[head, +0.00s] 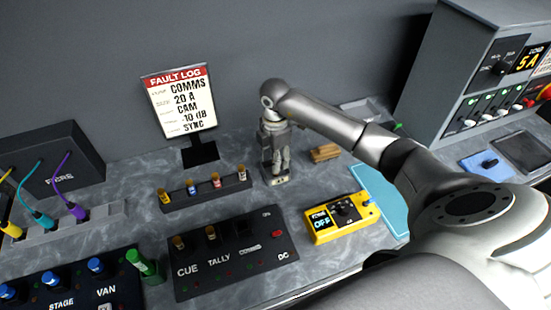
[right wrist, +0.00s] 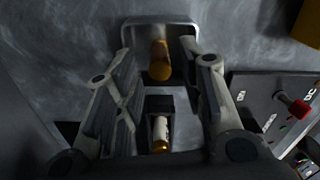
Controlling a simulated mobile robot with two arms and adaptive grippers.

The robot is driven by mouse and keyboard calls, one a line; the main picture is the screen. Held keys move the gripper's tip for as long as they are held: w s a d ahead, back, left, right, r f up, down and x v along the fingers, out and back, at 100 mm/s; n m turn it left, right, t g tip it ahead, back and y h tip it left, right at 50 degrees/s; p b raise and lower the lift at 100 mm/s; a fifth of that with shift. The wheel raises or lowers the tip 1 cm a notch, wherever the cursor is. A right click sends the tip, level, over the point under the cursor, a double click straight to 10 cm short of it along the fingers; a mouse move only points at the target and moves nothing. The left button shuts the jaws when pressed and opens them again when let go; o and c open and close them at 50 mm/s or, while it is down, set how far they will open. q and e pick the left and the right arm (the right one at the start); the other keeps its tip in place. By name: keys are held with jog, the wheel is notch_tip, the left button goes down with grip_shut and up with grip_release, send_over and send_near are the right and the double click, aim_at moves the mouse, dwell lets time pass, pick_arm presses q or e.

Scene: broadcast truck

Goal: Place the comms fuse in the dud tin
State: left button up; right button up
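My right gripper (head: 277,172) points down at the counter just right of the fuse rack (head: 207,193). In the right wrist view its fingers (right wrist: 160,58) stand apart, with a visible gap on each side of an amber-ended fuse (right wrist: 161,64). This fuse is over or in a small grey metal tin (right wrist: 132,30); I cannot tell whether it rests on the bottom. In the head view the tin (head: 278,181) shows under the gripper, mostly hidden. The COMMS place on the black fuse panel (head: 232,262) looks empty, while CUE and TALLY hold fuses. My left gripper is out of view.
The rack holds several fuses; its end fuse (right wrist: 161,135) lies close to my right gripper. A yellow meter (head: 341,218) reading OFF, a wooden block (head: 324,153) and a blue mat (head: 381,200) lie to the right. The fault log sign (head: 180,102) stands behind.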

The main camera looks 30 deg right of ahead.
notch_tip(320, 180, up, 12)
jog(key=b, duration=0.3)
jog(key=shift+f, duration=0.2)
dwell(0.3)
